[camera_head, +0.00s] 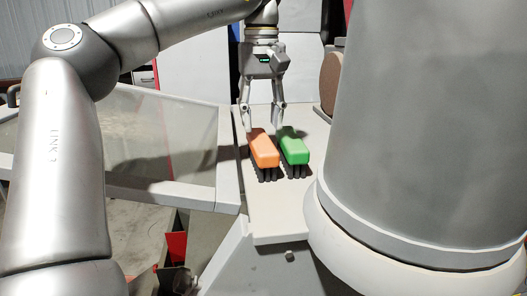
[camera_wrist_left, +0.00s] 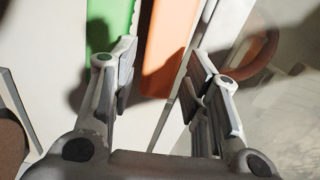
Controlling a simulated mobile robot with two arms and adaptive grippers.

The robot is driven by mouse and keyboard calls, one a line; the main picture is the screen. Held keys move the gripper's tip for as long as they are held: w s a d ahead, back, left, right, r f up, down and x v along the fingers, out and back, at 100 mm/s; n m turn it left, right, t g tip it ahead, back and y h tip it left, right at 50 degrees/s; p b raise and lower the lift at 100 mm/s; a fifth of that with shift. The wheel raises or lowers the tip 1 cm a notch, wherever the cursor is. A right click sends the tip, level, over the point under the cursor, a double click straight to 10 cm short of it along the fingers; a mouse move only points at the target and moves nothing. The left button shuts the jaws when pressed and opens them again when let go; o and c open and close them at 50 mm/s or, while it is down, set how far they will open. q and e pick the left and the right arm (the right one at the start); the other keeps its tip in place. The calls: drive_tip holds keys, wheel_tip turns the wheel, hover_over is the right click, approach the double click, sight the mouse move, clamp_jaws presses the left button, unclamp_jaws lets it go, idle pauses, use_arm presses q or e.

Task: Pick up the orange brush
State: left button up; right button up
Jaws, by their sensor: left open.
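The orange brush (camera_head: 264,150) lies bristles down on the narrow white table (camera_head: 285,222), beside a green brush (camera_head: 294,148) to its right. My left gripper (camera_head: 262,126) is open and points down at the far end of the brushes. In the left wrist view the orange brush (camera_wrist_left: 168,45) shows in the gap between the open fingers (camera_wrist_left: 160,82). The green brush (camera_wrist_left: 108,25) is beyond the left finger in that view. Nothing is held. My right gripper is not in view.
A clear-sided panel with a grey frame (camera_head: 228,160) stands along the table's left edge. A brown round disc (camera_head: 331,80) is at the back right. The near part of the tabletop is clear. My large grey arm link covers the right side.

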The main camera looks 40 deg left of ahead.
sight(260, 137)
use_arm(q)
drive_tip(key=shift+s+d+f+p, duration=0.1)
drive_tip(key=shift+s+f+p, duration=0.1)
drive_tip(key=shift+f, duration=0.25)
drive_tip(key=shift+s+d+f+p, duration=0.1)
drive_tip(key=shift+f+p, duration=0.1)
drive_tip(key=shift+f, duration=0.2)
drive_tip(key=shift+s+a+f, duration=0.15)
drive_tip(key=shift+a+f, duration=0.05)
drive_tip(key=shift+f, duration=0.85)
drive_tip(key=shift+d, duration=0.15)
drive_tip(key=c, duration=0.7)
drive_tip(key=shift+c, duration=0.2)
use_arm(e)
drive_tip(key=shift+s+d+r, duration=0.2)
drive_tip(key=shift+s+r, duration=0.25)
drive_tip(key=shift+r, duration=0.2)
